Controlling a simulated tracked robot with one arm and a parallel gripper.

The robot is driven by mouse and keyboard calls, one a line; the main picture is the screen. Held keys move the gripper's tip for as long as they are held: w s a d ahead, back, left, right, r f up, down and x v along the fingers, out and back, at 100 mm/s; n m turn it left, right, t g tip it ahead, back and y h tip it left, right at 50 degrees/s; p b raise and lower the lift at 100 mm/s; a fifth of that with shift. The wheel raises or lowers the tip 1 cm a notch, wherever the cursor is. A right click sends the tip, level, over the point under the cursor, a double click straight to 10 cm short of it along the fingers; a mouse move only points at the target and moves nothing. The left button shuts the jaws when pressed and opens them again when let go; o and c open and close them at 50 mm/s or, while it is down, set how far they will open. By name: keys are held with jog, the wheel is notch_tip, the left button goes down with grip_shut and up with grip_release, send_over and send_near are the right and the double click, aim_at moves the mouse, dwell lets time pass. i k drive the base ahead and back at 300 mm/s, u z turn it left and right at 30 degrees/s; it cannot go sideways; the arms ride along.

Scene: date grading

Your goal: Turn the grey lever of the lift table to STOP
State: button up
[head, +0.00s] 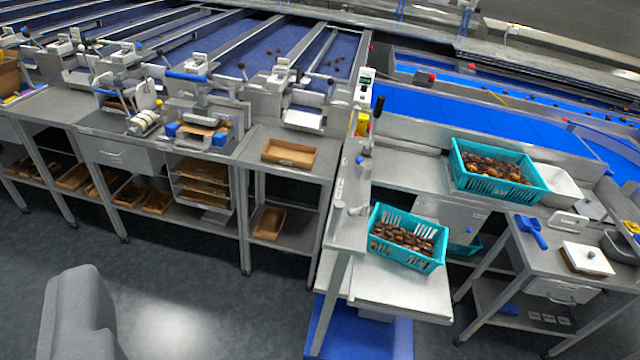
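The lift table's pale top (405,286) stands right of centre, with a blue part (385,338) below it. A teal crate (425,261) of dark dates sits on the top. Along its left runs a narrow grey panel (344,232). Small grey fittings (356,211) stick up from this panel beside small pale labels; one may be the grey lever, but they are too small to tell its position or read STOP. A black-knobbed handle (377,108) stands farther back. I cannot make out my gripper's fingertips; only a smooth grey part of me shows at the lower left.
A second teal crate (498,172) with dates stands behind, beside a white tray (557,181). A side table (530,262) with a blue scoop (532,231) is at the right. Workbenches (100,124) line the left. Grey floor (200,290) in front is clear.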

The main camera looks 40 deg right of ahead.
aim_at(362, 210)
jog(key=z, duration=0.2)
jog(key=i, duration=1.15)
jog(key=z, duration=1.05)
jog(key=i, duration=0.35)
jog(key=z, duration=0.2)
